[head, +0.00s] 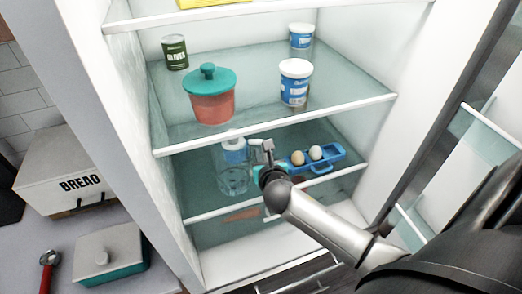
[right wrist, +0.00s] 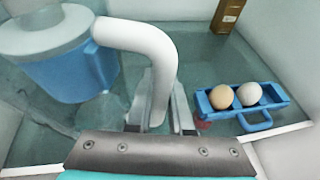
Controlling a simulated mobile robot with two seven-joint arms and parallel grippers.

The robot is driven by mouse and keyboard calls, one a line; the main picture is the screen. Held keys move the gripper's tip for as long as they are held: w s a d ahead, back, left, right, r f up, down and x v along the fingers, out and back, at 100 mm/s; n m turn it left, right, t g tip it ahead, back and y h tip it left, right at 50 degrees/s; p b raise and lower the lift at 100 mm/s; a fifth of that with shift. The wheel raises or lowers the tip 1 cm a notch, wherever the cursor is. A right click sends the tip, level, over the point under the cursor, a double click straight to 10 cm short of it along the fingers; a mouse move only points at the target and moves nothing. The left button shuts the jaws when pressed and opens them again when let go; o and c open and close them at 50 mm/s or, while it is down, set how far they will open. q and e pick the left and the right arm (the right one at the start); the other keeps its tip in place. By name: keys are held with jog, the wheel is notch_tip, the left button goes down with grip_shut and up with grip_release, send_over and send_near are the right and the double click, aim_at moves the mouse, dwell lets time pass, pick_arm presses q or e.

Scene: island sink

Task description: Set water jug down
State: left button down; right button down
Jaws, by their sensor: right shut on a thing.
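The water jug (head: 233,181) looks see-through in the head view and is inside the open fridge, at the left of the glass shelf below the middle one. In the right wrist view the jug (right wrist: 75,75) has a bluish body, a pale lid and a thick white handle (right wrist: 150,45). My right gripper (head: 262,149) is just right of the jug; in the right wrist view its fingers (right wrist: 158,115) are shut on the handle. The jug looks upright; whether its base touches the shelf I cannot tell. My left gripper is not in view.
A blue egg tray (head: 325,164) with two eggs sits right of my gripper on that level. The middle shelf (head: 200,139) above holds a red pot (head: 212,106), an olive can (head: 175,52) and two tubs (head: 295,83). A bread box (head: 60,175) stands outside, left.

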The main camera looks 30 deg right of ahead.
aim_at(240, 162)
jog(key=x, duration=0.3)
jog(key=shift+w, duration=0.2)
jog(key=shift+d+f, duration=0.1)
jog(key=c, duration=1.2)
grip_release()
jog(key=shift+f+b, duration=0.2)
jog(key=shift+b, duration=0.1)
jog(key=shift+c, duration=0.2)
jog(key=o, duration=0.4)
jog(key=shift+s, duration=0.1)
jog(key=shift+r, duration=0.1)
jog(key=p+v, duration=0.1)
jog(key=v, duration=1.1)
jog(key=shift+p, duration=0.4)
